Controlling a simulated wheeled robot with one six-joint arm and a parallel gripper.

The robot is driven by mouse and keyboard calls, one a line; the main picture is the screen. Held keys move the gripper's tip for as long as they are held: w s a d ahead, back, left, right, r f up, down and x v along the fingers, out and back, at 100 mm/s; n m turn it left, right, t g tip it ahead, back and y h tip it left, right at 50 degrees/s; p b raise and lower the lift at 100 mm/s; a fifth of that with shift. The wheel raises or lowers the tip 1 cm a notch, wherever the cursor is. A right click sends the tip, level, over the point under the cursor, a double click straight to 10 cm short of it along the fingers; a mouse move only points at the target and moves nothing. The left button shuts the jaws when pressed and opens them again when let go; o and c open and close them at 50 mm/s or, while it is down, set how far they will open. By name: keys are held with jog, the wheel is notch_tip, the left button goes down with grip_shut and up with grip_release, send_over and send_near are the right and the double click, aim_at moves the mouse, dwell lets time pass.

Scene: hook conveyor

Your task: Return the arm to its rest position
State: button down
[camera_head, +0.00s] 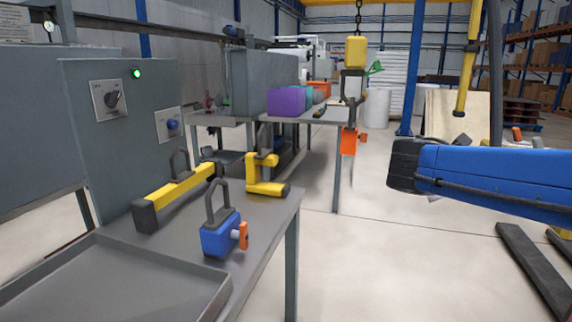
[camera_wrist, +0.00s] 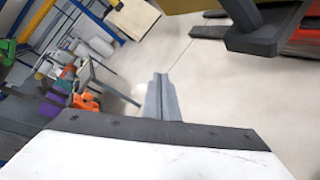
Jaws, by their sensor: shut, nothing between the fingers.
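My blue arm reaches in from the right in the head view, with its dark end (camera_head: 405,165) in open air to the right of the workbench. My gripper (camera_wrist: 162,80) shows in the wrist view as two grey fingers pressed together, with nothing between them. It points out over bare floor and touches nothing. In the head view the fingers are mostly hidden behind the arm.
A grey bench (camera_head: 268,215) at left holds a blue padlock (camera_head: 220,238), a yellow bar (camera_head: 178,192), a yellow bracket (camera_head: 262,175) and a tray (camera_head: 120,275). A yellow hoist block (camera_head: 356,52) hangs near a back table. Floor between is clear.

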jog(key=s+f+m+g+y, duration=0.45)
jog(key=s+f+m, duration=0.55)
jog(key=s+f, duration=0.5)
jog(key=s+a+f+m+y, duration=0.2)
jog(key=s+a+f+m, duration=0.1)
jog(key=s+a+m, duration=0.1)
jog(key=s+a+f+m+g+y, duration=0.1)
jog(key=s+a+f+m+y, duration=0.1)
jog(key=s+a+f+m, duration=0.2)
jog(key=s, duration=0.3)
jog(key=shift+s+y, duration=0.2)
jog(key=shift+y, duration=0.15)
